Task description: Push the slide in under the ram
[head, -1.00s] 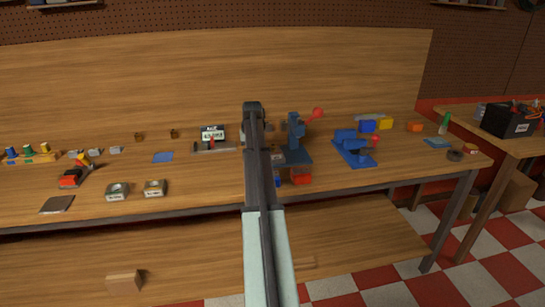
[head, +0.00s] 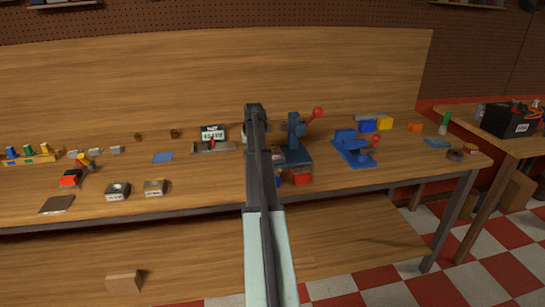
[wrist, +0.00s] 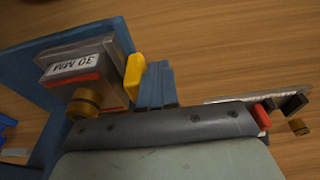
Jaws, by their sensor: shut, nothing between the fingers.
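The blue press (head: 297,128) with a red ball on its lever stands on the bench, right of my arm. In the wrist view its blue base (wrist: 112,32) shows at the upper left. A grey metal block labelled 30 MM (wrist: 95,60), apparently on the slide, sits over it with a brass cylinder (wrist: 84,104) at its near side. A yellow piece (wrist: 135,75) stands at the block's right edge. My gripper (wrist: 157,82) is shut and empty, just right of the yellow piece; I cannot tell whether they touch. In the head view my arm hides the gripper.
A second blue fixture (head: 352,148) stands to the right. A grey plate with a red-handled part (head: 213,147) lies to the left. Bare bench lies between the parts at left.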

